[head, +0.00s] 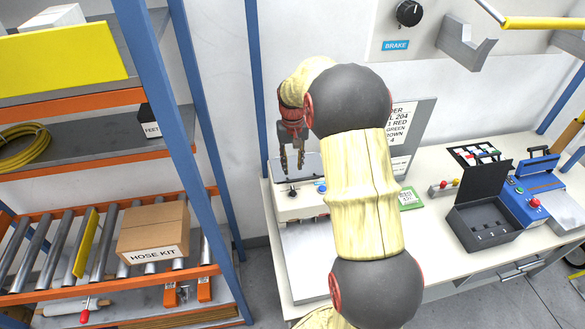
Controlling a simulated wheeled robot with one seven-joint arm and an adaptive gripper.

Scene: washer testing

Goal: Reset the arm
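My arm, with yellowish sleeves and dark round joints, rises through the middle of the head view. Its far end bends down to the left. My gripper (291,163) hangs with its fingers pointing down, above the left part of the white workbench (440,170). It is above or close to a white device with a black knob (291,192); I cannot tell whether they touch. The fingers are small and close together, so I cannot tell whether they are open or shut. I see nothing clearly held. My arm hides part of the bench and the device.
A blue-and-orange shelf rack stands at left with a cardboard box labelled HOSE KIT (153,231) on rollers. On the bench at right are an open black case (481,215), a blue device (532,203) and a green board (410,198). A BRAKE knob (408,13) is on the wall panel.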

